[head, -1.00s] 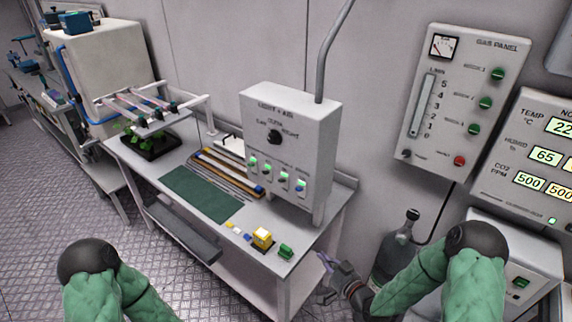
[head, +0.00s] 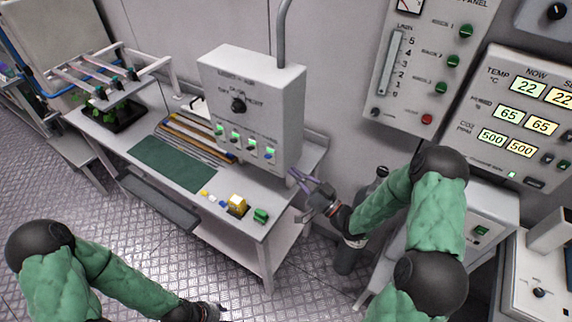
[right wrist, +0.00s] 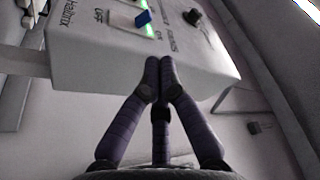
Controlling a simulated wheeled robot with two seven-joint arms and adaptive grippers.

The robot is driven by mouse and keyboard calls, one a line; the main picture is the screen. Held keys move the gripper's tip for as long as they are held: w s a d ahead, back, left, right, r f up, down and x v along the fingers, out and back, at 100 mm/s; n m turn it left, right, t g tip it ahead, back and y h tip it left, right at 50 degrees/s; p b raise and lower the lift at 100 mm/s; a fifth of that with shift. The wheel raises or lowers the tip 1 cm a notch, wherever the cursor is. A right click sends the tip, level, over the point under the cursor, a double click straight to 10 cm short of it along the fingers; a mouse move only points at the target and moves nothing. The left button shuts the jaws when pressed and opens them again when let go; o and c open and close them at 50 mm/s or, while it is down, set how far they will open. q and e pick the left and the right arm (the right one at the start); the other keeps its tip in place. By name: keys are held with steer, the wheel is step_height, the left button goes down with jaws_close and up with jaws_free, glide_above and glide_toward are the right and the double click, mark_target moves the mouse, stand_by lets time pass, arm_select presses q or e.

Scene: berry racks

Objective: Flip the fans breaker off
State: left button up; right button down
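The white breaker box (head: 250,85) stands at the back right end of the bench, with a row of several lit switches low on its front. The rightmost switch (head: 268,154) has a blue lever. In the right wrist view a blue lever (right wrist: 143,18) shows beside a green light, with "OFF" printed near it; the other lettering is too blurred to name the breaker surely. My right gripper (head: 293,176) is just right of and below the box, apart from the lever. Its purple fingers meet at the tips (right wrist: 160,62), empty. My left gripper (head: 216,309) is low at the frame's bottom edge, its fingers unclear.
A dark bottle (head: 350,255) stands right of the bench. The gas panel (head: 420,70) and climate display (head: 520,120) hang on the right wall.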

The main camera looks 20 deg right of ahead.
mark_target(268, 156)
steer(key=x, duration=0.9)
steer(key=shift+f+n+b, duration=0.15)
steer(key=shift+n+b, duration=0.35)
steer(key=shift+a, duration=0.1)
steer(key=n+g+y+b, duration=0.1)
steer(key=n+b, duration=0.2)
steer(key=b, duration=0.1)
steer(key=f+n+y+b, duration=0.1)
steer(key=n+b, duration=0.2)
steer(key=b, duration=0.1)
steer(key=s+a+n+g+y+b, duration=0.1)
steer(key=n+y+b, duration=0.1)
steer(key=n+b, duration=0.2)
steer(key=shift+f+g+b, duration=0.3)
steer(key=shift+f+b, duration=0.05)
steer(key=shift+b, duration=0.05)
